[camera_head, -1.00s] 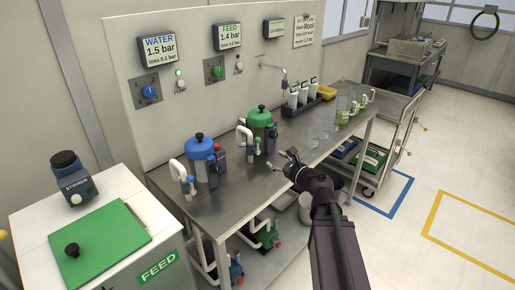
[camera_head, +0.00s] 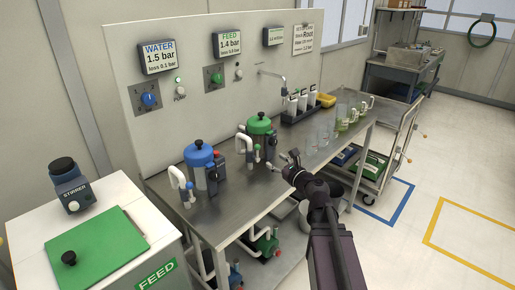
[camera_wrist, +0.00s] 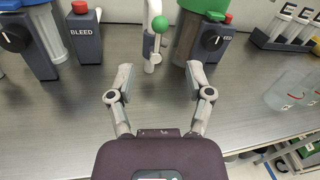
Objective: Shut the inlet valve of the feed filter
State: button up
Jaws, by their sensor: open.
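The feed filter (camera_head: 262,137) is a grey canister with a green lid, standing on the steel bench. Its white inlet pipe (camera_head: 243,141) rises at its left side. In the wrist view a white pipe with a valve (camera_wrist: 152,42) stands upright near the top centre, with a green ball (camera_wrist: 159,24) on its handle. My gripper (camera_wrist: 160,78) is open and empty, its fingers spread below the green ball and apart from it. In the head view my gripper (camera_head: 287,158) hovers to the right of the feed filter's valve, over the front of the bench.
The blue-lidded water filter (camera_head: 199,166) stands to the left. A BLEED block (camera_wrist: 84,38) with a red button and a block with a black knob (camera_wrist: 211,40) flank the pipe. Clear beakers (camera_head: 325,130) stand to the right. The bench front (camera_wrist: 60,125) is bare.

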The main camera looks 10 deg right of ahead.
aim_at(259, 148)
jog(key=x, duration=1.1)
jog(key=shift+w+a, duration=0.1)
jog(key=shift+w, duration=0.15)
grip_shut()
